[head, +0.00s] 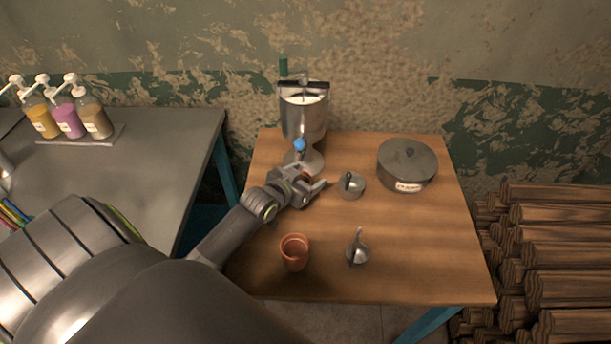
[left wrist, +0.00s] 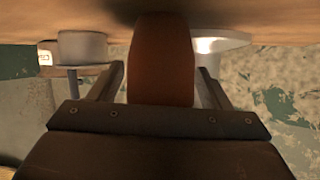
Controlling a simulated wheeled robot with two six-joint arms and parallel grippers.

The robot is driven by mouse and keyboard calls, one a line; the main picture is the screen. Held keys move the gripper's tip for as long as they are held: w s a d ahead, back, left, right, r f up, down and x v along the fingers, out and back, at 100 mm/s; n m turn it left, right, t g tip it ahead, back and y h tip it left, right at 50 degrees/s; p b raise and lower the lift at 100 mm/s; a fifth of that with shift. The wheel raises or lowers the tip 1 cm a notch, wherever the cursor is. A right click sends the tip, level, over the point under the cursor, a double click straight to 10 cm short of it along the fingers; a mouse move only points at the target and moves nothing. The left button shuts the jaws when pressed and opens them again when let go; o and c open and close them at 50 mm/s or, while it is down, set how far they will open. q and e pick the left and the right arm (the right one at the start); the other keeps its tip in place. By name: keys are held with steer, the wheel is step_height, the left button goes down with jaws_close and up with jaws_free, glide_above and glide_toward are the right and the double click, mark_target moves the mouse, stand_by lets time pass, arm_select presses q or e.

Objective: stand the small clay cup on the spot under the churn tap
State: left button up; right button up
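The small clay cup (left wrist: 160,62) stands between the fingers of my left gripper in the left wrist view, its base at the table. In the head view only a bit of its reddish top (head: 305,176) shows. My left gripper (head: 308,182) reaches to the foot of the metal churn (head: 304,118). Its fingers are spread around the cup, with what looks like a narrow gap on one side. The blue churn tap (head: 299,144) is just above and behind the cup. The spot under the tap is hidden by the gripper. My right gripper is out of view.
A larger clay cup (head: 294,252) and a metal ladle-like piece (head: 357,250) stand at the front of the wooden table (head: 420,260). A small metal pot (head: 351,186) is right of the gripper. A lidded pot (head: 406,165) stands at the back right.

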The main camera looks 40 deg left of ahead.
arm_select(q)
steer(key=shift+r, duration=0.25)
steer(key=shift+s, duration=0.35)
steer(key=v, duration=1.1)
steer(key=shift+s+r, duration=0.1)
steer(key=shift+r, duration=0.05)
